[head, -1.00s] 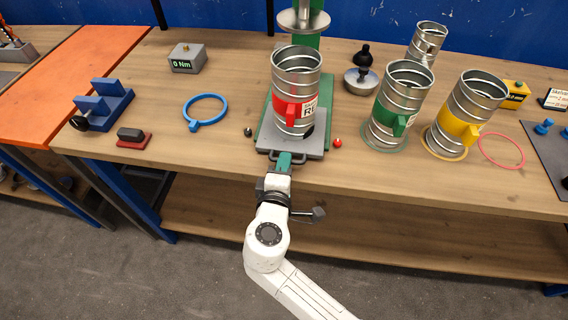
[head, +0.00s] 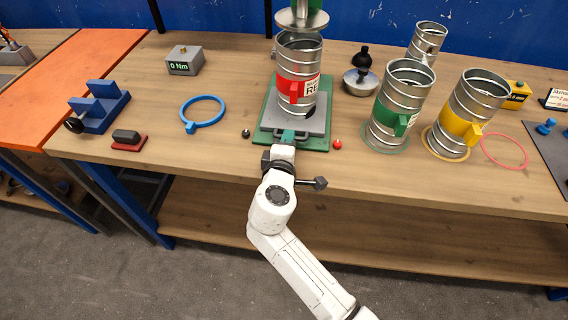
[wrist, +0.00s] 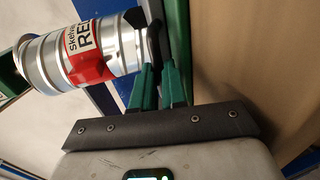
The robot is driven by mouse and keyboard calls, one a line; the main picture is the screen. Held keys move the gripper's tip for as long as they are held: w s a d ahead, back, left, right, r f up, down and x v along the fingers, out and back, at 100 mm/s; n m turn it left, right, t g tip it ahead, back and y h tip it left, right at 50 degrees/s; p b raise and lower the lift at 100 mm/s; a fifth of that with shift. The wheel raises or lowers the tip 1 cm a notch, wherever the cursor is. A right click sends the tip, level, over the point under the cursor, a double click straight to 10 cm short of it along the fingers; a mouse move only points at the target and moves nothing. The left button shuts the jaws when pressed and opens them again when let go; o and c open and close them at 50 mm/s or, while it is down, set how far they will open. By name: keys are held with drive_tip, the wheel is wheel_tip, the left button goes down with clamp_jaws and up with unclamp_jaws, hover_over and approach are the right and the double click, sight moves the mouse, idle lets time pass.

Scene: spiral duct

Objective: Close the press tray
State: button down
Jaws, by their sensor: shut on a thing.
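The press tray (head: 317,124) is a grey plate on the green press base (head: 270,110). A metal duct can with a red label (head: 298,88) stands upright on it. The round press plate (head: 302,20) hangs above and behind the can, on the green press. My gripper (head: 287,136), with green fingers, is at the tray's front edge, shut on its dark handle. In the wrist view the green fingers (wrist: 155,88) close on the dark handle (wrist: 154,42), and the red-labelled can (wrist: 80,52) lies to the left. The fingers partly hide the handle.
Green (head: 398,105) and yellow (head: 467,112) labelled cans stand to the right, a plain can (head: 426,42) behind. A red ball (head: 337,145) and a black ball (head: 246,133) lie beside the base. A blue ring clamp (head: 203,111) lies left.

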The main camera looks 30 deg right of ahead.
sight(292, 122)
drive_tip(key=x, duration=0.2)
drive_tip(key=b+x, duration=0.1)
drive_tip(key=x, duration=0.1)
drive_tip(key=shift+w+d+r, duration=0.1)
drive_tip(key=shift+w+r, duration=0.05)
drive_tip(key=shift+r, duration=0.3)
drive_tip(key=c, duration=1.2)
unclamp_jaws()
drive_tip(key=shift+w+d, duration=0.1)
drive_tip(key=shift+o, duration=0.2)
drive_tip(key=shift+f, duration=0.3)
